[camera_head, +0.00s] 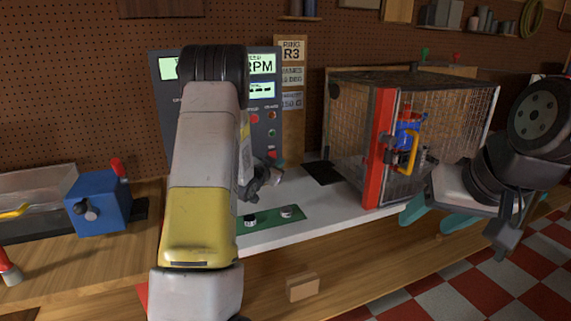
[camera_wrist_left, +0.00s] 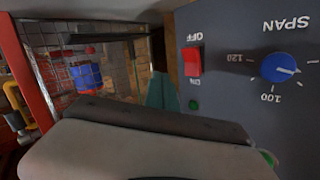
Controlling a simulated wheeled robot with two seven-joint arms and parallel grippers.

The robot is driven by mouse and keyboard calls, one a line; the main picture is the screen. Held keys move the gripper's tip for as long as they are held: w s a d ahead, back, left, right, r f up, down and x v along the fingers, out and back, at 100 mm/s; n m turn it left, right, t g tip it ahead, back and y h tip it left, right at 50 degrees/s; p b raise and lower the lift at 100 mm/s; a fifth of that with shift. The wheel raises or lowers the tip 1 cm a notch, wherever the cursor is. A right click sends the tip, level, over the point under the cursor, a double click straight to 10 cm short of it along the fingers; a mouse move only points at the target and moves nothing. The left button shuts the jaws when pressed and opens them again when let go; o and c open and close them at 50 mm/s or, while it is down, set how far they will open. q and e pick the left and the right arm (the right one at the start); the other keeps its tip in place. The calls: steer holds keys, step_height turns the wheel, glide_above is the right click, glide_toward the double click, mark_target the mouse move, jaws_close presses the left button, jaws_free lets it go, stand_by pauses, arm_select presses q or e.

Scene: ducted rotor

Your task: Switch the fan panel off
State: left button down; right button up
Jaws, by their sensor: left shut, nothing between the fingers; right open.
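The grey fan panel (camera_head: 268,105) stands behind my left arm, which hides much of it. In the left wrist view the panel (camera_wrist_left: 240,100) appears upside down, with a red rocker switch (camera_wrist_left: 192,61) between the OFF and ON labels. Its exact tilt is hard to tell. A dark green lamp (camera_wrist_left: 194,104) sits by the ON label. My left gripper (camera_wrist_left: 162,91) is shut and empty, its teal fingertips just beside the switch with no clear contact. In the head view the left gripper (camera_head: 264,180) is dark and partly hidden. My right gripper (camera_head: 437,212) is open and empty.
A blue SPAN knob (camera_wrist_left: 283,67) is beside the switch. A mesh cage (camera_head: 345,125) with a red post (camera_head: 379,150) and yellow handle (camera_head: 411,155) stands right of the panel. A blue box (camera_head: 98,203) is at the left. The white bench top (camera_head: 330,215) has free room.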

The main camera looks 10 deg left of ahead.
arm_select(q)
steer(key=shift+w+a+f, duration=0.5)
steer(key=shift+w+a, duration=0.15)
steer(key=shift+w, duration=0.2)
steer(key=shift+w+a+f, duration=0.5)
steer(key=shift+w+a, duration=0.1)
steer(key=shift+w, duration=0.25)
steer(key=shift+w, duration=0.1)
stand_by(0.8)
steer(key=shift+w+a+f, duration=0.15)
steer(key=shift+w+a, duration=0.05)
steer(key=shift+w+a+f, duration=0.2)
steer(key=shift+w, duration=0.15)
stand_by(0.8)
steer(key=shift+s+d+r, duration=0.35)
steer(key=shift+s+d, duration=0.1)
steer(key=shift+s, duration=0.25)
steer(key=shift+s+d+r, duration=0.35)
steer(key=shift+s+d, duration=0.05)
steer(key=shift+s, duration=0.2)
steer(key=shift+s+d+r, duration=0.4)
steer(key=shift+s+d, duration=0.05)
steer(key=shift+s, duration=0.2)
steer(key=shift+s+d+r, duration=0.35)
steer(key=shift+s+d, duration=0.05)
steer(key=shift+s, duration=0.2)
